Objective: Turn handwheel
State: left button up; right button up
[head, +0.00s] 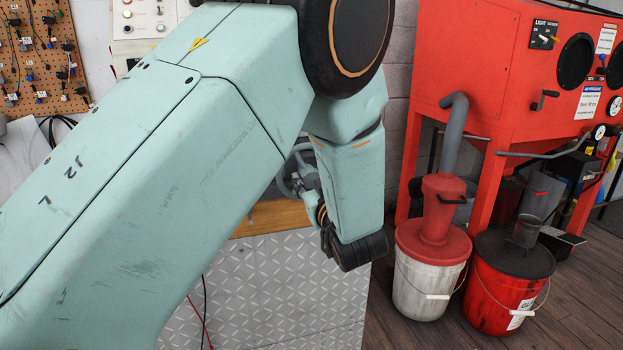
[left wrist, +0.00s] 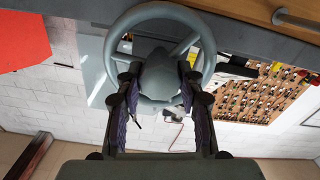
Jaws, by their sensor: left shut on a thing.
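The grey handwheel (left wrist: 160,70) fills the upper middle of the left wrist view, with its round rim, spokes and central hub showing. My left gripper (left wrist: 157,84) has one finger on each side of the hub and is shut on the handwheel. In the head view, the handwheel (head: 284,184) shows only in part, behind my left arm. My left gripper (head: 303,188) is there too, small and partly covered by the wrist. My right gripper is in neither view.
A wooden bench top (head: 268,217) over a diamond-plate front lies below the wheel. A red blast cabinet (head: 470,60) stands at right, with a white bucket (head: 425,285) and a red bucket (head: 500,300) on the floor. A pegboard (head: 40,50) hangs at left.

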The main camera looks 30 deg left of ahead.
aim_at(311, 170)
pick_arm(q)
jog(key=shift+r, duration=0.15)
jog(key=o, duration=1.2)
notch_tip(311, 170, up, 10)
jog(key=shift+f, duration=0.1)
dwell(0.5)
